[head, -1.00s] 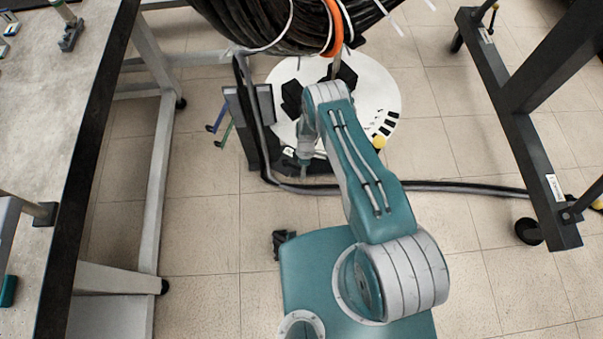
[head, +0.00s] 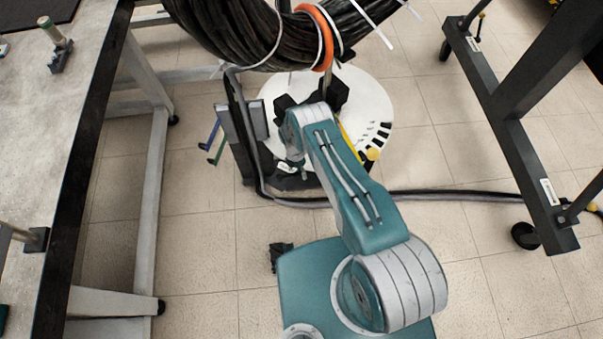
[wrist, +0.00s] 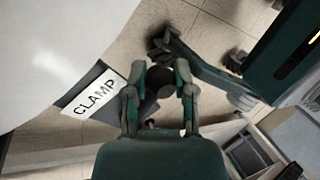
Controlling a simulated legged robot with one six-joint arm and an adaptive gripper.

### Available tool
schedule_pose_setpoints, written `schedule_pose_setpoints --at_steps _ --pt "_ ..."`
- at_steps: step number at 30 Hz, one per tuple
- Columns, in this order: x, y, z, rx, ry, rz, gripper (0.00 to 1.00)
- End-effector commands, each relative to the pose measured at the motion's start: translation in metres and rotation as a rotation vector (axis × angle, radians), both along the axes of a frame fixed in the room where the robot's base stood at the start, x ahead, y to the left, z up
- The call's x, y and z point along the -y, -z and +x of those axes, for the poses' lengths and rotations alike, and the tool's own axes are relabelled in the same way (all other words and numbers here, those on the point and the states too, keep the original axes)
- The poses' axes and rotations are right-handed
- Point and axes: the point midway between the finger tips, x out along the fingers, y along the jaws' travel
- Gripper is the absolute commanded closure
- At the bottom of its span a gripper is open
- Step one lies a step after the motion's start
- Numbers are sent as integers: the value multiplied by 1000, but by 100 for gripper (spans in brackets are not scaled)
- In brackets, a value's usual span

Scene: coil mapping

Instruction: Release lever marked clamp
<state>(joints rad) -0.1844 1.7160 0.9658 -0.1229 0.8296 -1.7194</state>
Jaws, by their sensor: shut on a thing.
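In the wrist view, my gripper (wrist: 160,70) has its two fingers on either side of a dark round knob (wrist: 160,84) and is shut on it. The knob's shaft and what it is fixed to are mostly hidden. A white label reading CLAMP (wrist: 95,96) is on a dark plate just left of the fingers. In the head view, my forearm hides the gripper and the knob. The dark stand (head: 240,150) under the cable coil is left of my wrist, with blue (head: 211,134) and green (head: 217,153) handles on its left side.
A black cable coil (head: 225,35) with an orange band hangs above a white disc (head: 375,95). A yellow piece (head: 372,153) shows right of my arm. A thick dark hose (head: 440,195) crosses the floor. A workbench (head: 60,130) stands left, a dark frame (head: 510,130) right.

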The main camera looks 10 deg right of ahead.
Motion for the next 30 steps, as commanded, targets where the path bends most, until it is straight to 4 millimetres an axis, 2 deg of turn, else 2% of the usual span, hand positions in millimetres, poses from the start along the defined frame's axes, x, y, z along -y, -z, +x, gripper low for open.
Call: schedule_pose_setpoints --at_steps 15,16,17,18,30 --pt "-2 0 4 10 -24 4 100" --pt "-2 0 4 10 -24 4 53" --pt "-2 0 4 10 -24 4 40" --pt "-2 0 4 10 -23 3 31" --pt "-1 -3 3 6 -21 2 31"
